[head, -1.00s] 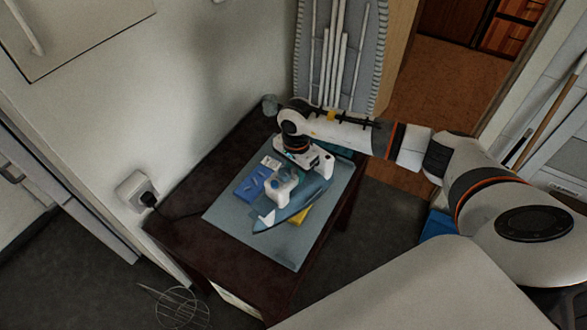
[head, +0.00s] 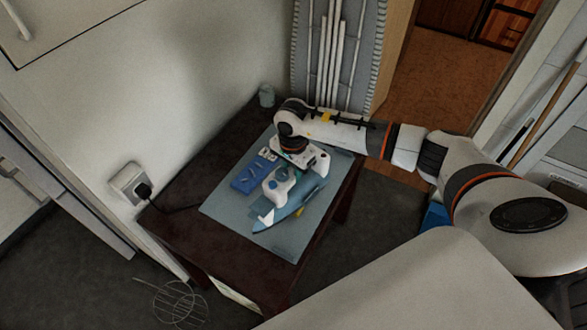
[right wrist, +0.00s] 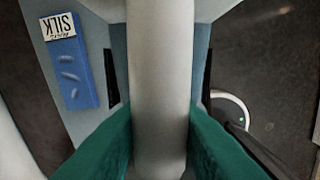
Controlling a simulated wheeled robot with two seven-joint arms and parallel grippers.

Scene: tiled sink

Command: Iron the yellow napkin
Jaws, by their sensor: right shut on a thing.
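The iron (head: 290,206), white above with a blue-grey base, lies over the grey-blue mat (head: 285,240) on a dark table. My right gripper (head: 287,172) is shut on its handle; the right wrist view shows the pale handle (right wrist: 160,80) between green fingers. Only a small strip of the yellow napkin (head: 300,212) shows beside the iron's right edge; the iron hides the rest. I cannot tell whether the base touches the cloth. My left gripper is not in view.
A blue piece (head: 246,180) with a card reading SILK (right wrist: 63,25) lies left of the iron. A small cup (head: 266,95) stands at the table's far corner. A cord runs to the wall socket (head: 132,186). The mat's near part is bare.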

